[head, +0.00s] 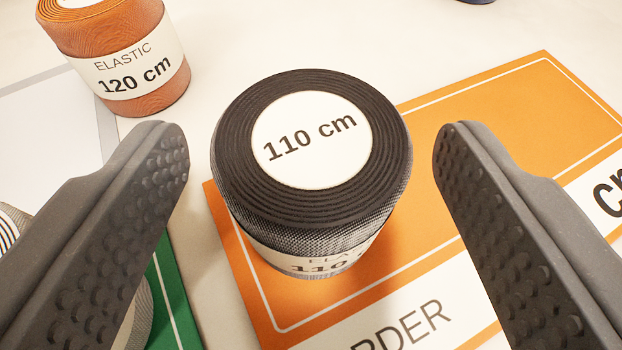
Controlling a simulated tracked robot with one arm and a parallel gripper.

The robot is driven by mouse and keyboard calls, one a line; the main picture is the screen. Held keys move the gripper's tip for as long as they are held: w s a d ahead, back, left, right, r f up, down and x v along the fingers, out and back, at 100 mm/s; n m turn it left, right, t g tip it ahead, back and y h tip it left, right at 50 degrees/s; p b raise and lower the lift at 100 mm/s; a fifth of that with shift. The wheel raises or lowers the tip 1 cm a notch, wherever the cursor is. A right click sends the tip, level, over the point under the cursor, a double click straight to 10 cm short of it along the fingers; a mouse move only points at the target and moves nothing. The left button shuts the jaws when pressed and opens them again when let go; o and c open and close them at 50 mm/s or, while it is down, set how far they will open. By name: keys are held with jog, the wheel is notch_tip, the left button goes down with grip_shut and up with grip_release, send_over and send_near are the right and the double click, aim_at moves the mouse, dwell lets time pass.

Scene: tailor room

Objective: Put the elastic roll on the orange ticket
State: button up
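A black and grey elastic roll (312,180) labelled "110 cm" stands upright between the fingers of my gripper (312,190). Its lower part overlaps the left part of the orange ticket (480,120) in the picture. Its base seems to be on or just above the ticket; I cannot tell which. My gripper is open, with a visible gap between each finger and the roll. A brown-orange elastic roll (140,80) labelled "120 cm" stands at the upper left, off the orange ticket.
A green ticket (178,300) lies at the lower left. Another roll (140,320) is mostly hidden behind my left finger. A pale grey sheet (50,130) lies at the left. A dark object (478,1) is cut off at the top edge. The table's upper middle is clear.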

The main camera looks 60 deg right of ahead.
jog(key=shift+r, duration=0.1)
jog(key=shift+s+a+r, duration=0.1)
jog(key=shift+a, duration=0.15)
jog(key=p+v, duration=0.4)
jog(key=v, duration=0.7)
jog(key=shift+a, duration=0.15)
jog(key=shift+s+r, duration=0.1)
